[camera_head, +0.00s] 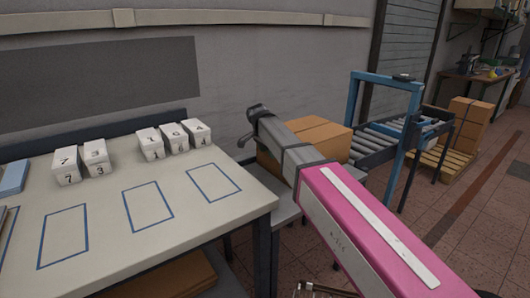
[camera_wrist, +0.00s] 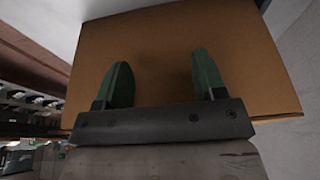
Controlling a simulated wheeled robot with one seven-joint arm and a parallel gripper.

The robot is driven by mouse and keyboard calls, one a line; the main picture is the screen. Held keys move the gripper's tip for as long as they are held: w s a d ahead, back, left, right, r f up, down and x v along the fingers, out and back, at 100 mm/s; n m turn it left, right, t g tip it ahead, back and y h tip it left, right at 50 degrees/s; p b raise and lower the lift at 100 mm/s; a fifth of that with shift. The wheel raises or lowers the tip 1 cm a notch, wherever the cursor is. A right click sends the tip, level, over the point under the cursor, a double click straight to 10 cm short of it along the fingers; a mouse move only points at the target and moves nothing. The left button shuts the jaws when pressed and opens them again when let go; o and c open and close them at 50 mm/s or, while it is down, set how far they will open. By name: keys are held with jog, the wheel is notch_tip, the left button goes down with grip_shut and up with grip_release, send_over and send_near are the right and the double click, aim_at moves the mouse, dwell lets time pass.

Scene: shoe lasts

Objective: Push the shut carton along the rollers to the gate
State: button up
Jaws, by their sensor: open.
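The brown carton (camera_head: 318,132) stands beyond the table, partly hidden behind my arm, and its top looks shut. It sits at the near-left end of the rollers (camera_head: 382,138). A blue frame (camera_head: 387,80), which looks like the gate, stands over the rollers to the right of the carton. In the wrist view the carton (camera_wrist: 155,45) fills most of the upper picture. My gripper (camera_wrist: 162,78) is open, with two green fingers apart in front of the carton's face and nothing between them. I cannot tell whether the fingertips touch it.
A pale table (camera_head: 110,230) with blue outlined rectangles and several numbered white blocks (camera_head: 66,165) is at the left. Stacked cartons (camera_head: 472,120) stand on a wooden pallet (camera_head: 448,163) at the right. The tiled floor (camera_head: 440,205) between is clear.

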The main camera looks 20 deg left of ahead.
jog(key=shift+w+d, duration=1.7)
jog(key=shift+w, duration=0.4)
jog(key=shift+w+d, duration=1.65)
jog(key=shift+w, duration=0.5)
jog(key=shift+w+d, duration=1.7)
jog(key=shift+w, duration=0.4)
